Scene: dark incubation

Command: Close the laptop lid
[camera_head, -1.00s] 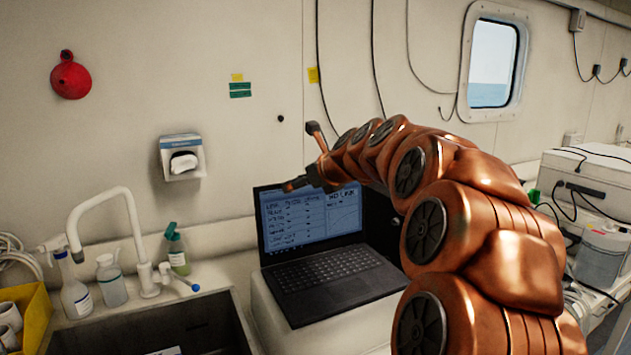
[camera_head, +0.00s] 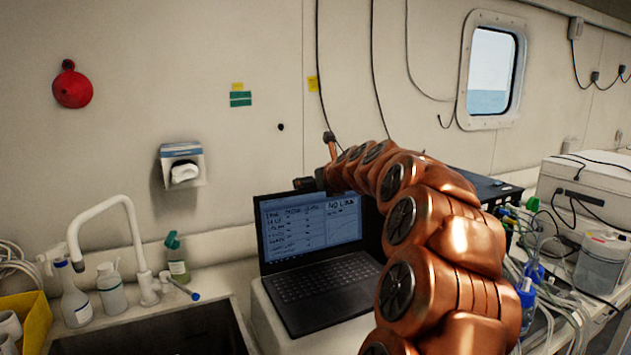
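The black laptop (camera_head: 318,268) stands open on a white counter right of the sink. Its lid (camera_head: 308,230) is upright, and the lit screen faces me with text and a graph. The keyboard base (camera_head: 325,295) lies flat. My copper arm reaches in from the lower right. My gripper (camera_head: 308,183) is at the top edge of the lid, near its middle and right part. Its fingers are small and dark, and I cannot tell whether they are open or shut. I also cannot tell whether they touch the lid or are behind it.
A sink (camera_head: 160,335) with a white faucet (camera_head: 125,240) is left of the laptop. Bottles, including a green-topped spray bottle (camera_head: 177,257), stand around it. A dark box (camera_head: 480,186), cables and a clear container (camera_head: 603,262) crowd the right side. The wall is close behind the laptop.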

